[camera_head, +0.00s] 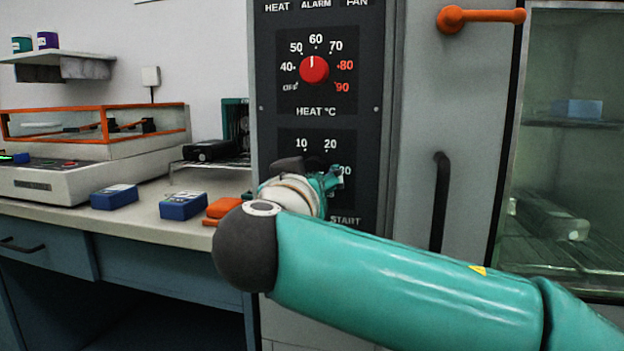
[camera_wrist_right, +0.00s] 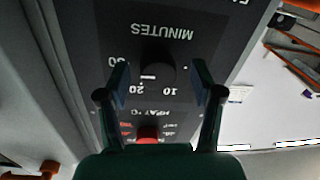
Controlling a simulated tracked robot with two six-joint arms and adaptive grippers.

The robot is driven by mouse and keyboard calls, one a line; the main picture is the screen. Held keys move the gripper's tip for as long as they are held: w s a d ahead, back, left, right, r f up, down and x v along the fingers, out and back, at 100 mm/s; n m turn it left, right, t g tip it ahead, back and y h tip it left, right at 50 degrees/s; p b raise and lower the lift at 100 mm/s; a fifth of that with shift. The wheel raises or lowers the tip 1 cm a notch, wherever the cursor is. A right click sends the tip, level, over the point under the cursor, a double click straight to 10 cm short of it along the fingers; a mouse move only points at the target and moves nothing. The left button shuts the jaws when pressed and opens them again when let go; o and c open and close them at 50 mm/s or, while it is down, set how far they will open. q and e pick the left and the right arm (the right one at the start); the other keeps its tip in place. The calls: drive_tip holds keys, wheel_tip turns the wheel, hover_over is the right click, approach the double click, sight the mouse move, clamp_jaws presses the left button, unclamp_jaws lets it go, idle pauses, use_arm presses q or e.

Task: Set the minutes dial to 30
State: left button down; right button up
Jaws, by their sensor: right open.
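The black minutes dial (camera_wrist_right: 158,68) shows upside down in the right wrist view, under the inverted word MINUTES. A short white mark is on its side toward the 20; the exact reading is hard to tell. The 30 is partly hidden by a finger. My right gripper (camera_wrist_right: 160,82) is open, with one finger on each side of the dial; I cannot tell whether they touch it. In the head view my right gripper (camera_head: 328,180) is at the lower dial panel (camera_head: 317,139), and my arm hides the dial. My left gripper is not in view.
The red heat dial (camera_head: 314,69) is above, its pointer up near 60. An orange handle (camera_head: 481,17) and a dark vertical handle (camera_head: 440,202) are to the right. Blue boxes (camera_head: 183,206) and an orange block (camera_head: 223,208) lie on the bench at left.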

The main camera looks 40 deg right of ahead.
drive_tip(key=v, duration=1.2)
idle(0.3)
